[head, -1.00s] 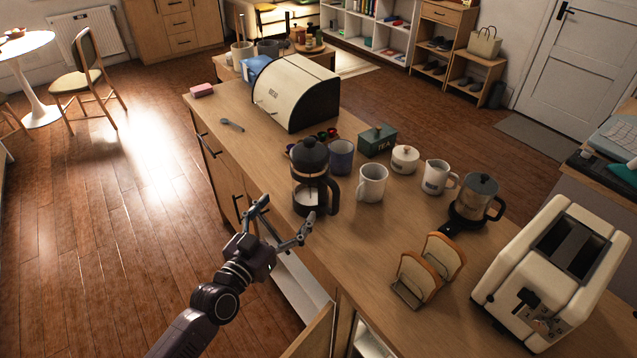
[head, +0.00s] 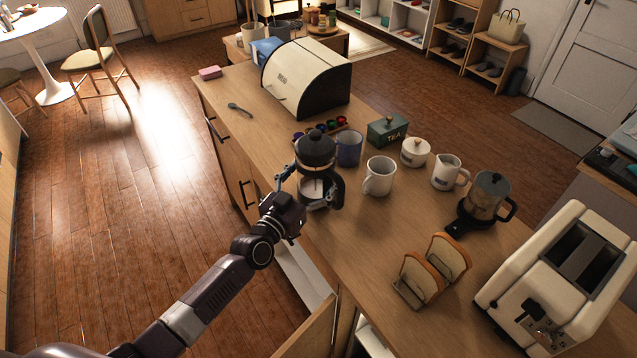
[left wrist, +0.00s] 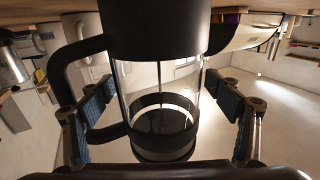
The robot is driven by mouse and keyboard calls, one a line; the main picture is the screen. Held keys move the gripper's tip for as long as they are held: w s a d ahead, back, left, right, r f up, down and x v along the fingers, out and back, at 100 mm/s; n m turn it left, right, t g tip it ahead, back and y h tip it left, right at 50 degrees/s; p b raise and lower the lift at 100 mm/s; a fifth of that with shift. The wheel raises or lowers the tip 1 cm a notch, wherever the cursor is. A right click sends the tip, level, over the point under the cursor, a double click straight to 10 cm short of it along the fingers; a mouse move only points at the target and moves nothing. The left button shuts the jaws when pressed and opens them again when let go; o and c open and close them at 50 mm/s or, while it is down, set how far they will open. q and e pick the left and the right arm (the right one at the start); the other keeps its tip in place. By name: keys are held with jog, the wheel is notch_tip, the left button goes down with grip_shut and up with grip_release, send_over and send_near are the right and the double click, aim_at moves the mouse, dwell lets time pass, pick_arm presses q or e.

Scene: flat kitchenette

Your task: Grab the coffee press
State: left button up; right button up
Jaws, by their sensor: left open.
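The coffee press (head: 315,169) has a black lid, glass body, black base band and black handle. It stands upright on the wooden counter (head: 395,235) near its front edge. My left gripper (head: 306,193) is open at the press, low on its body. In the left wrist view the glass body of the press (left wrist: 157,85) stands between the two spread fingers of my left gripper (left wrist: 160,118), with gaps visible on both sides. The press handle shows on the left there, close to the left finger. The right gripper is not in view.
A blue mug (head: 348,149) and a white mug (head: 379,176) stand just right of the press. A bread bin (head: 306,78) is behind it. A kettle-like pot (head: 487,197), toast rack (head: 433,272) and toaster (head: 560,277) are to the right. An open drawer or door (head: 307,330) juts out below the counter.

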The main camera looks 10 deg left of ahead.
pick_arm(q)
jog(key=c, duration=1.4)
jog(key=shift+r, duration=0.15)
jog(key=shift+c, duration=1.2)
